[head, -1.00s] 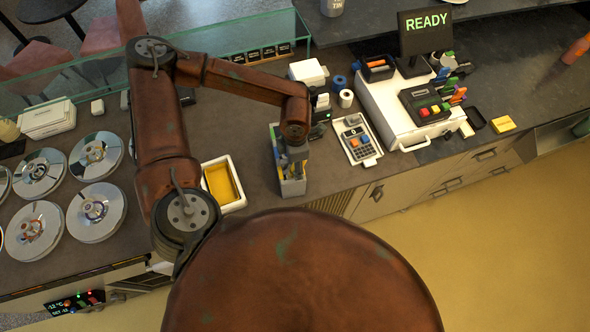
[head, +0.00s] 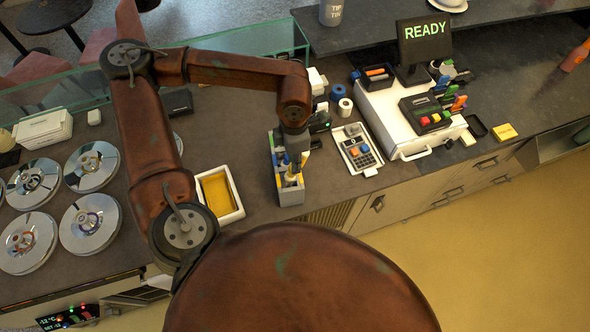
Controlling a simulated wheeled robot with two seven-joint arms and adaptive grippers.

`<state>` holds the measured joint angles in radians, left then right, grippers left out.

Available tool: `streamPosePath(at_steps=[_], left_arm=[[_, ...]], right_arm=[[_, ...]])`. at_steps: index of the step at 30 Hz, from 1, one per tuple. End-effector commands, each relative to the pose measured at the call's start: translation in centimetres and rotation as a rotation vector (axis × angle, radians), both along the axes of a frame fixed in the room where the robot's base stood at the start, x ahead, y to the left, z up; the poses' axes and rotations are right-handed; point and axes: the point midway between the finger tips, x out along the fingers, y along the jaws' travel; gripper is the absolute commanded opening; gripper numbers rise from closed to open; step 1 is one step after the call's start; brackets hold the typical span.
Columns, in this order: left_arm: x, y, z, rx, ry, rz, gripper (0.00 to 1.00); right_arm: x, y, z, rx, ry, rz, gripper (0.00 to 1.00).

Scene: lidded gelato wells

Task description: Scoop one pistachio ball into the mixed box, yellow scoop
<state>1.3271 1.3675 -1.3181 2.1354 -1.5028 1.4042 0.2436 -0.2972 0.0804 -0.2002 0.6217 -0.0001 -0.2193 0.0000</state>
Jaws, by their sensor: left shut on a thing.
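My left gripper (head: 294,153) is over a grey caddy (head: 291,197) on the counter, small and partly hidden by its own wrist. It is shut on what looks like the yellow scoop (head: 292,179), whose lower part is still in or just over the caddy; I cannot tell which. A blue handle (head: 278,158) stands beside it in the caddy. Round metal lids (head: 92,224) cover several wells at the left; the flavours cannot be read and pistachio is hidden. I cannot make out the mixed box. My right gripper is not in view.
A white tray with a yellow inside (head: 236,210) stands left of the caddy. A card keypad (head: 358,150) and a white till (head: 394,118) stand to the right. A glass guard (head: 235,42) runs along the back. A screen (head: 425,38) reads READY.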

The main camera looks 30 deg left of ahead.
Motion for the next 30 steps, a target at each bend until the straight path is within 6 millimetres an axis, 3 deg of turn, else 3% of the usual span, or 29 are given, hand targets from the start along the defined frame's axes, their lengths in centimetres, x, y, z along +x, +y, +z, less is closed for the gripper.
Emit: streamPosePath(at_steps=[6,18,30], left_arm=[[0.0,0.0,3.5,-0.001,-0.001,0.0,0.0],[0.0,-0.1,7.9,-0.002,-0.002,0.0,0.0],[0.0,0.0,8.6,-0.001,-0.001,-0.001,0.0]], right_arm=[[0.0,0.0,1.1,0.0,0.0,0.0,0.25],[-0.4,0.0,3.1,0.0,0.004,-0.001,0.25],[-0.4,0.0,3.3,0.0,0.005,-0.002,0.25]])
